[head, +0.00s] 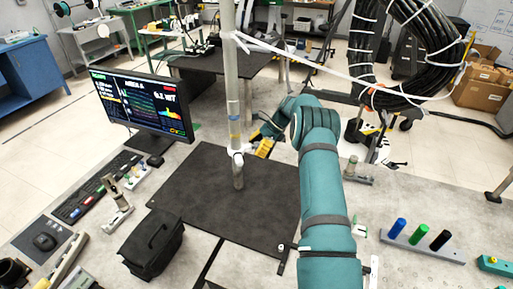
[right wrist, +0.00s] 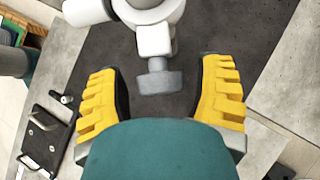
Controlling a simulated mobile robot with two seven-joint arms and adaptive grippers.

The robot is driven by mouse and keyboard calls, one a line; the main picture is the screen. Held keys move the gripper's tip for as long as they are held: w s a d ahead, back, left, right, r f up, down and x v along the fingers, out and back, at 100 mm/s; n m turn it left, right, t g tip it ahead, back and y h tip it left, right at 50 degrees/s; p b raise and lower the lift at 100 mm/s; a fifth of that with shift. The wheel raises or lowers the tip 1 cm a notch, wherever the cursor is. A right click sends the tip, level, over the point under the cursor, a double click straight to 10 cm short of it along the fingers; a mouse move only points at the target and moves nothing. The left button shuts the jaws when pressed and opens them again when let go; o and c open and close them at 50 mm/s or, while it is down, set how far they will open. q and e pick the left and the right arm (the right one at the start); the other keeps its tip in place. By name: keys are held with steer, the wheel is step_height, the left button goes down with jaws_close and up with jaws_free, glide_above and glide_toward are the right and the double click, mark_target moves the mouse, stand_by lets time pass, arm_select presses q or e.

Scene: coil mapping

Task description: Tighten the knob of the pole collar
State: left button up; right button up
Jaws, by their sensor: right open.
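The white pole (head: 231,90) stands upright on a dark mat, with a white collar (head: 237,157) low on it. The right wrist view shows the white collar (right wrist: 150,12) close up. Its grey knob (right wrist: 159,83) points toward my palm. My right gripper (head: 258,142) is just right of the collar in the head view. In the right wrist view the open yellow fingers (right wrist: 161,70) stand on either side of the knob, with a gap on each side. The knob is too small to make out in the head view. My left gripper is not in view.
The dark mat (head: 190,200) is mostly clear. A monitor (head: 145,103) stands left of it, and a black case (head: 153,245) lies front left. A rack with coloured cylinders (head: 420,243) is at right. A large black cable coil (head: 425,50) hangs behind, with a white line running to the pole.

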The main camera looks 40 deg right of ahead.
steer(key=v, duration=1.2)
stand_by(0.4)
